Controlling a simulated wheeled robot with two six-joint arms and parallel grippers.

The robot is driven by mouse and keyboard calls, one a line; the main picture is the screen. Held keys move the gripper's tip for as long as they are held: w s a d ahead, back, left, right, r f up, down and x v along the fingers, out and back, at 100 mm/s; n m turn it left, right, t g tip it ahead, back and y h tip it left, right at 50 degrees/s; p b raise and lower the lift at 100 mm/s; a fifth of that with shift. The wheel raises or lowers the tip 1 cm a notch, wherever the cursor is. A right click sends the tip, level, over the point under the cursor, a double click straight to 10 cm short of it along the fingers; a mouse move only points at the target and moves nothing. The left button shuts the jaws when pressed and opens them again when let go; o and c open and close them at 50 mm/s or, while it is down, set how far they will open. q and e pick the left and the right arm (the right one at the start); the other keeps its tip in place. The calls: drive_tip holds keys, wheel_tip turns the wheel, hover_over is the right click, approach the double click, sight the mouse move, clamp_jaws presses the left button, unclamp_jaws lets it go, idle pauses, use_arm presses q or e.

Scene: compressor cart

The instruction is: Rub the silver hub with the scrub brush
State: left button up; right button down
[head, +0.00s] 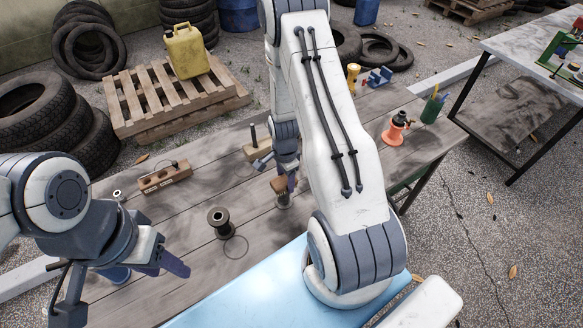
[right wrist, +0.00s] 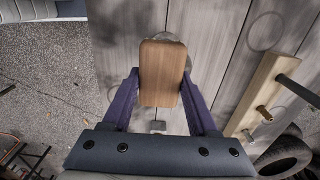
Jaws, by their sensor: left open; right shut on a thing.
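The scrub brush, with a wooden block (head: 279,184) on top, is held in my right gripper (head: 284,178). In the right wrist view the block (right wrist: 161,75) sits between both purple fingers, and its bristles are hidden. A grey round thing, seemingly the silver hub (head: 283,203), stands on the table just under the brush. In the right wrist view only its rim (right wrist: 172,37) shows past the block's far end. I cannot tell whether brush and hub touch. My left gripper (head: 160,264) is open and empty over the table's near left part.
A dark spool (head: 218,218) stands left of the hub, near a ring mark on the planks. A wooden block with holes (head: 164,177) and a pegged wooden board (head: 258,149) lie behind. An orange-and-black item (head: 395,128) and green cup (head: 433,108) stand right.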

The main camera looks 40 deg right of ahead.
drive_tip(key=shift+s, duration=0.5)
wheel_tip(320, 180, up, 4)
drive_tip(key=p, duration=0.3)
drive_tip(key=shift+d, duration=0.15)
drive_tip(key=shift+r+p, duration=1.5)
drive_tip(key=shift+r, duration=0.55)
use_arm(q)
wheel_tip(320, 180, up, 6)
drive_tip(key=shift+s+a, duration=0.2)
drive_tip(key=shift+s, duration=0.15)
drive_tip(key=shift+f, duration=0.1)
use_arm(e)
drive_tip(key=shift+f, duration=0.1)
